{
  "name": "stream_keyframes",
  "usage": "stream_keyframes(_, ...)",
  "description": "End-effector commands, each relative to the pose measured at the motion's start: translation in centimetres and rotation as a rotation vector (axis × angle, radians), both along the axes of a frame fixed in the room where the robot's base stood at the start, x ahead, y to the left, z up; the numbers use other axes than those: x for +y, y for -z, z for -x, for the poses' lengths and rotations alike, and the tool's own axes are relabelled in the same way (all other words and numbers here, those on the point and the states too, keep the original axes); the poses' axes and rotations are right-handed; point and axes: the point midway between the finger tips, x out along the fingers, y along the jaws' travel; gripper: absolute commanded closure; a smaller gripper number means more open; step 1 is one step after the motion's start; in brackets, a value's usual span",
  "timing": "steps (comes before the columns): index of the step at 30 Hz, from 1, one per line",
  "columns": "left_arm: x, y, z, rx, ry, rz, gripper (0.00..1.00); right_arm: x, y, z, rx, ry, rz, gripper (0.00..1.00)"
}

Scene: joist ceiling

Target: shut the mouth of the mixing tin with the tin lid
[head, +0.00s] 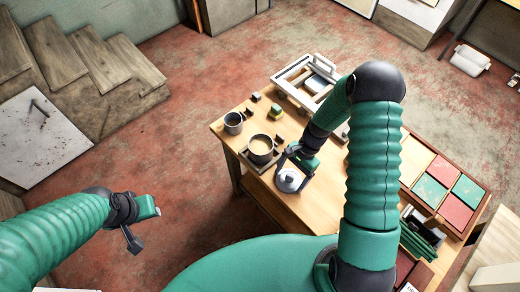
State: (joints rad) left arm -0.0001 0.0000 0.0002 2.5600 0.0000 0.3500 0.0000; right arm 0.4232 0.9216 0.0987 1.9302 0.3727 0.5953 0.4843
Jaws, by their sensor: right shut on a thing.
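The mixing tin (261,146) appears to be the wider grey round vessel near the left edge of the wooden table. Its mouth is open and pale tan contents show inside. The tin lid (289,181) is a round silvery disc with a raised middle. My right gripper (292,162) is shut on the lid, to the right of and nearer than the tin. The lid is apart from the tin's mouth. The fingers partly hide the lid's top. My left gripper (146,224) is open and empty over the floor, left of the table.
A smaller grey cup (233,123) stands just behind and left of the tin. Small blocks (275,111) lie behind it. A pale tray (305,84) is at the table's back. A compartmented box (447,188) with red and green panels is at the right.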

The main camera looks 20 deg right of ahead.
Motion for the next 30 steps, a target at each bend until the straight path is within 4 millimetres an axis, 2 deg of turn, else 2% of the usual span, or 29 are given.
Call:
stream_keyframes(1, 0.0, 0.0, 0.0, 0.000, 0.000, 0.000, 0.64, 0.0, 0.0, 0.0, 0.000, 0.000, 0.000, 0.47)
stream_keyframes(5, 0.0, 0.0, 0.0, 0.000, 0.000, 0.000, 0.64, 0.0, 0.0, 0.0, 0.000, 0.000, -0.001, 0.64)
stream_keyframes(30, 0.0, -3.5, 0.0, 0.000, 0.000, 0.000, 0.64, 0.0, -3.7, 0.0, 0.000, 0.000, -0.001, 0.64)
